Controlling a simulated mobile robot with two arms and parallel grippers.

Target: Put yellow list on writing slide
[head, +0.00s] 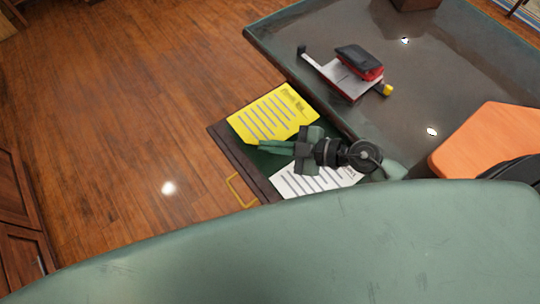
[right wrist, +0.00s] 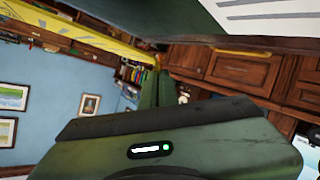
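The yellow list (head: 273,113), a sheet with printed lines, is over the far part of the pulled-out slide (head: 262,182) at the desk's left side. My right gripper (head: 264,147) is at the sheet's near edge, its two slim green fingers close together. They look shut on that edge, though the contact is small in view. In the right wrist view the list is a thin yellow strip (right wrist: 75,32) running to the fingertips (right wrist: 153,78). The slide has a dark wooden front and a brass handle (head: 238,190). My left gripper is out of view.
A white printed sheet (head: 300,182) lies on the slide's near part, partly under my right arm. Wooden floor (head: 110,110) is clear at left.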

